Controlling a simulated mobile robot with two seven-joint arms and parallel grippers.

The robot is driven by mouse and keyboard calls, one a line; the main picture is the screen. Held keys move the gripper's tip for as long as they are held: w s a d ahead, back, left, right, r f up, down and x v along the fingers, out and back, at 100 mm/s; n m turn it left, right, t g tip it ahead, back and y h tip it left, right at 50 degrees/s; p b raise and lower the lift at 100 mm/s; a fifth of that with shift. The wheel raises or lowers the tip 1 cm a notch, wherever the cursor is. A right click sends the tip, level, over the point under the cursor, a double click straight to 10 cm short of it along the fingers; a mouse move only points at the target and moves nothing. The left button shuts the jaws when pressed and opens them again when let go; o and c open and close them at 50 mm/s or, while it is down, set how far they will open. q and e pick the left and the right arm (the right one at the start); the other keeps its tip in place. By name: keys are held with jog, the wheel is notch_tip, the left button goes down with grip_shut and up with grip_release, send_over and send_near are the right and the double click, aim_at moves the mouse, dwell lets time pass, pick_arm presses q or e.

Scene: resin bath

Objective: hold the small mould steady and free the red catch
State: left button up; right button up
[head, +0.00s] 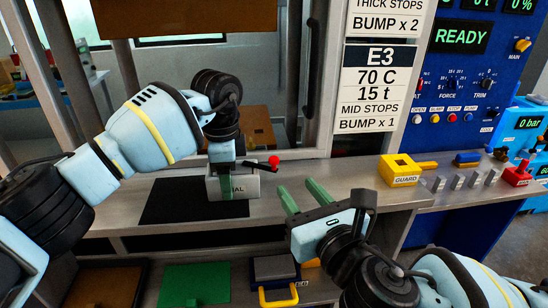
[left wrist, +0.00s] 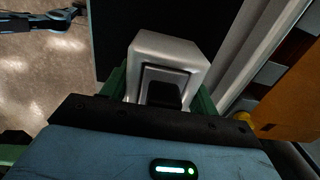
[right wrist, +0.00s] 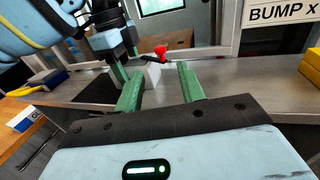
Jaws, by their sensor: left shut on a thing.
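The small mould (head: 240,187) is a light grey metal block with partly covered lettering, standing upright on the steel bench at the edge of the black mat. It fills the space between the fingers in the left wrist view (left wrist: 168,50). The red catch (head: 273,161) is a red knob on a dark lever at the mould's top, also in the right wrist view (right wrist: 161,50). My left gripper (head: 226,182) is shut on the mould from above, a finger on either side. My right gripper (head: 300,192) is open and empty, apart from the catch, in front and to its right.
The black mat (head: 180,203) lies left of the mould. A yellow guard block (head: 400,168) and several small grey blocks stand on the bench to the right. A control panel (head: 465,75) rises behind them. A green mat (head: 195,285) lies on the lower shelf.

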aim_at(274, 160)
jog(key=x, duration=1.1)
jog(key=shift+w+a, duration=0.15)
jog(key=shift+w, duration=0.2)
grip_shut()
jog(key=shift+s+a, duration=0.1)
jog(key=m+h, duration=0.1)
jog(key=h, duration=0.1)
jog(key=m+h, duration=0.1)
jog(key=h, duration=0.1)
jog(key=s+a+m+t+h, duration=0.1)
jog(key=m+h, duration=0.1)
jog(key=shift+s, duration=0.1)
jog(key=shift+s+a+m+g+h, duration=0.2)
jog(key=shift+m+h, duration=0.55)
jog(key=shift+h, duration=0.45)
jog(key=shift+s+a+m+g+h, duration=0.1)
jog(key=shift+a+m+g+h, duration=0.1)
jog(key=shift+m+h, duration=0.8)
jog(key=shift+s+a+m+g+h, duration=0.15)
jog(key=shift+m+h, duration=0.4)
jog(key=shift+h, duration=0.85)
jog(key=shift+a+h, duration=0.1)
jog(key=shift+h, duration=0.2)
